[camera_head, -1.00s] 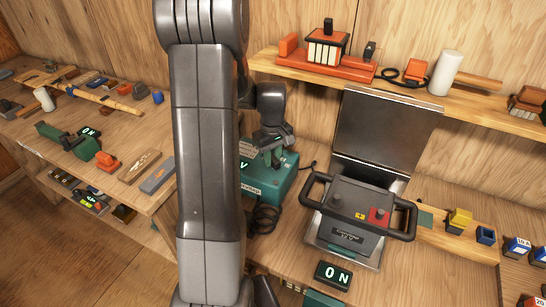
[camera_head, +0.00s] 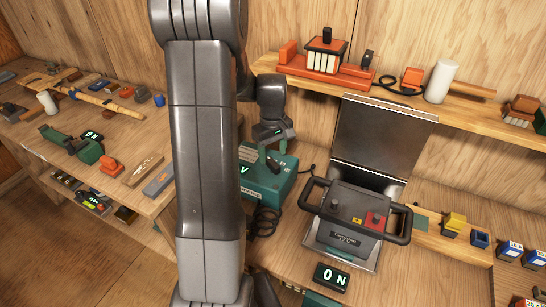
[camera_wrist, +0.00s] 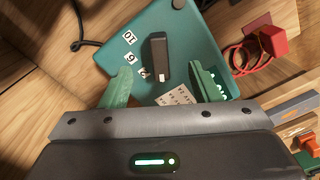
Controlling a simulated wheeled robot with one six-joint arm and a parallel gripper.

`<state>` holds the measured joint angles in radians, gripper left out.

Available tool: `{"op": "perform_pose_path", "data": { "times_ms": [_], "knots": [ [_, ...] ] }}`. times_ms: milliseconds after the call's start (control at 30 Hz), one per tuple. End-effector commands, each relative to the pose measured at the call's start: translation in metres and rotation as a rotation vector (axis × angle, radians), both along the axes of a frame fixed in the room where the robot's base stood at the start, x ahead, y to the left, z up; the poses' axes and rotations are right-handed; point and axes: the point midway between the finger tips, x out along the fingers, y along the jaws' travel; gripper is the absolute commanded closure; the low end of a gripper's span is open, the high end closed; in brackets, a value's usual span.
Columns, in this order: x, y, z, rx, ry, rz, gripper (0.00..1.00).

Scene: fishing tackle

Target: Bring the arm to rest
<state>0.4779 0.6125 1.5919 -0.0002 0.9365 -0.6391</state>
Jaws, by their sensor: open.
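My gripper (camera_head: 266,152) is over the green box-shaped device (camera_head: 262,188) behind my arm's large grey link. In the wrist view its two green fingers stand wide apart, with nothing held between them (camera_wrist: 158,80). The device's top (camera_wrist: 115,50) lies below and beyond the fingers, with a black lever or knob (camera_wrist: 158,55) and white number labels on it. The black knob also shows close below the gripper in the head view (camera_head: 274,165). The fingers look apart from the knob. My arm link hides part of the bench.
A black-handled battery unit (camera_head: 352,212) stands on a metal stand right of the device. An ON sign (camera_head: 332,277) is in front. A shelf (camera_head: 470,118) with orange gear runs above. A cluttered side bench (camera_head: 125,207) is at left.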

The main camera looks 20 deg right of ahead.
Motion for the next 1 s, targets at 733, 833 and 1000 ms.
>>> {"op": "perform_pose_path", "data": {
  "times_ms": [733,833,1000],
  "knots": [
    [0.000,0.000,0.013,0.001,0.001,0.000,0.44],
    [0.000,0.000,0.000,0.001,0.001,0.000,0.44],
    [0.000,0.000,-0.026,0.001,0.002,0.000,0.44]
  ]
}}
